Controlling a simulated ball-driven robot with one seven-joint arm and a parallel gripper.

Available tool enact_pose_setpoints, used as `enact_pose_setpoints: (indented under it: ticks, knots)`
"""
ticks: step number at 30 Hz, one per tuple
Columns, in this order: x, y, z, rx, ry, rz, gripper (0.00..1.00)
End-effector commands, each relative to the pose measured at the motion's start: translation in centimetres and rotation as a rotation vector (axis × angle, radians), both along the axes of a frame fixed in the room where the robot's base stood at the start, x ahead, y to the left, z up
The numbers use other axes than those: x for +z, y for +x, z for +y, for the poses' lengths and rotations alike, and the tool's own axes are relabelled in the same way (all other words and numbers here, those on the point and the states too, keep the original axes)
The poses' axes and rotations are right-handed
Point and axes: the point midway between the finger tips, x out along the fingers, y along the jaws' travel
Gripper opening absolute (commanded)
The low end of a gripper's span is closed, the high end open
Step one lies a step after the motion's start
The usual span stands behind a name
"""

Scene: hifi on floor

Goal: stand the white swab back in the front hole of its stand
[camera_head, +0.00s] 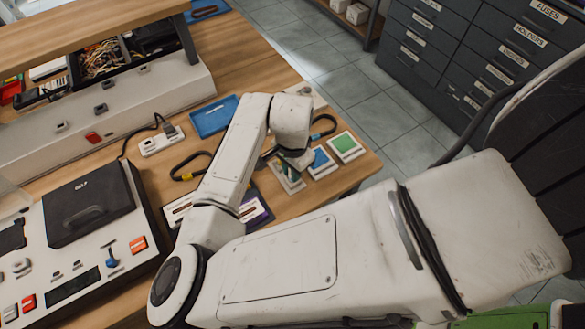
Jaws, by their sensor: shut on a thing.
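My gripper (292,168) is at the end of my white arm, low over the right part of the wooden bench, and points down. It is small here and partly hidden by my wrist. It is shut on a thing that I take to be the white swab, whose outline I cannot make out. A pale flat block with some green on it (291,183) lies right under the gripper. I cannot tell whether this is the swab's stand, and no front hole can be made out.
White-edged pads, one blue (321,161) and one green (345,145), lie right of the gripper near the bench edge. A blue tray (213,116), a white socket block (162,141) and black cable loops are around. A control console (88,212) fills the left. A raised shelf stands behind.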

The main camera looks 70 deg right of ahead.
Motion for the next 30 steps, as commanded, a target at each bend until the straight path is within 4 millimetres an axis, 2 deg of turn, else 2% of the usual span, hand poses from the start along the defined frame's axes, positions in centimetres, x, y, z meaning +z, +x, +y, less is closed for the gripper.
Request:
enact_pose_setpoints:
  ticks: [30]
  knots:
    - [-0.81,0.00,0.00,0.000,0.000,0.000,0.00]
